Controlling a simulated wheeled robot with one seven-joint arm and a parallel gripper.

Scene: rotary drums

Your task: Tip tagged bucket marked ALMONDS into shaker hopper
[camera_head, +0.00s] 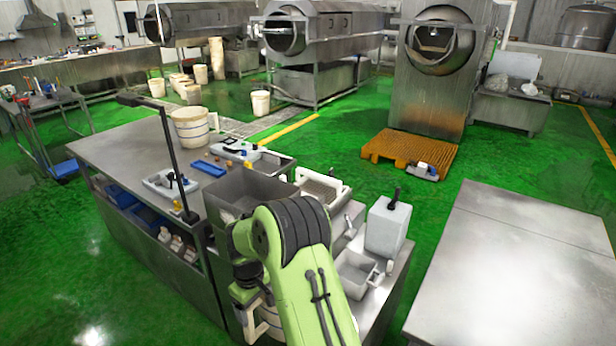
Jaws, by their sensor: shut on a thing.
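My green arm comes in from the bottom and bends down at its dark wrist. My gripper (246,294) is low beside the metal stand and partly hidden by my arm. It is shut on a pale bucket (268,317), of which only a part shows; no tag or lettering can be read on it. A grey metal open-topped hopper (250,187) stands on the bench just behind my arm, above the bucket. To its right is a white-framed sieve tray (323,187).
A white canister (388,225) and a small metal bin (355,272) stand on the bench to the right. A dark post (165,150) rises left of the hopper. A bare steel table (520,265) is at the right. Green floor lies open between them.

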